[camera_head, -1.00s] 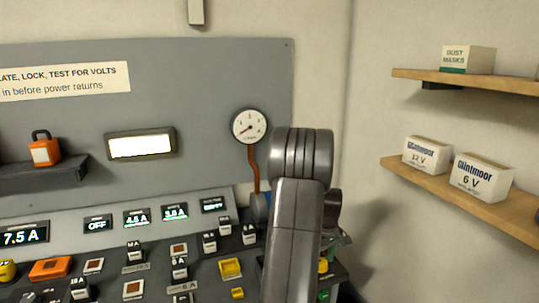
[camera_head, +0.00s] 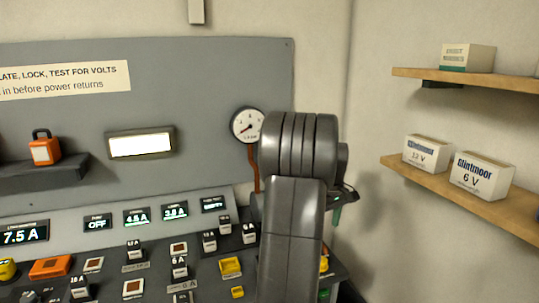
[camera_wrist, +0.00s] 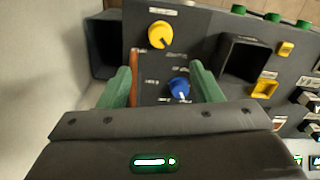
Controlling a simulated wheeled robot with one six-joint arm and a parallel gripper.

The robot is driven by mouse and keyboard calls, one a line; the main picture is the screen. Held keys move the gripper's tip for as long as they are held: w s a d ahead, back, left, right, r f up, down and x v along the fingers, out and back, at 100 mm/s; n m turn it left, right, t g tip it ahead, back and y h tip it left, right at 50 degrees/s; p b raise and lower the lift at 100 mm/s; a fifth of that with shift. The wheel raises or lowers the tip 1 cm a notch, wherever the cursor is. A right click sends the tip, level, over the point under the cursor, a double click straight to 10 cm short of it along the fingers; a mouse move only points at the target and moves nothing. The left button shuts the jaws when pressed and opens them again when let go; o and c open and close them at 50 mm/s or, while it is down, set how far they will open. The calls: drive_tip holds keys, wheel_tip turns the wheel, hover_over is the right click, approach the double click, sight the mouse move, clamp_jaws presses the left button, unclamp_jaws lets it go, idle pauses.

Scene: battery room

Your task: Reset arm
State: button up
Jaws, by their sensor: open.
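My gripper (camera_wrist: 163,88) shows in the wrist view with its two green fingers spread apart and nothing between them. Beyond and between the fingers are a blue knob (camera_wrist: 178,88) and a yellow knob (camera_wrist: 160,36) on the dark console. In the head view my arm rises at the centre right and hides part of the console and the gauge (camera_head: 248,126). Only a small green bit of the gripper (camera_head: 337,216) shows there, to the right of my arm.
The grey panel carries a display (camera_head: 141,143) and a shelf (camera_head: 40,171) with an orange padlock (camera_head: 45,150). At right, a wooden shelf (camera_head: 450,190) holds Glintmoor boxes (camera_head: 482,177). A dark open bin (camera_wrist: 103,48) and a square socket (camera_wrist: 243,57) show in the wrist view.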

wheel_tip(320, 180, down, 13)
drive_tip(key=shift+s+a+r, duration=0.1)
drive_tip(key=shift+a, duration=0.05)
drive_tip(key=shift+f+p, duration=0.25)
drive_tip(key=shift+p, duration=0.05)
drive_tip(key=m, duration=0.5)
drive_tip(key=m+p, duration=0.1)
drive_tip(key=m, duration=0.3)
drive_tip(key=shift+r, duration=0.1)
drive_tip(key=m+p, duration=0.1)
drive_tip(key=m, duration=0.3)
drive_tip(key=shift+m, duration=0.4)
drive_tip(key=m+p, duration=0.1)
drive_tip(key=m, duration=0.3)
drive_tip(key=shift+a, duration=0.1)
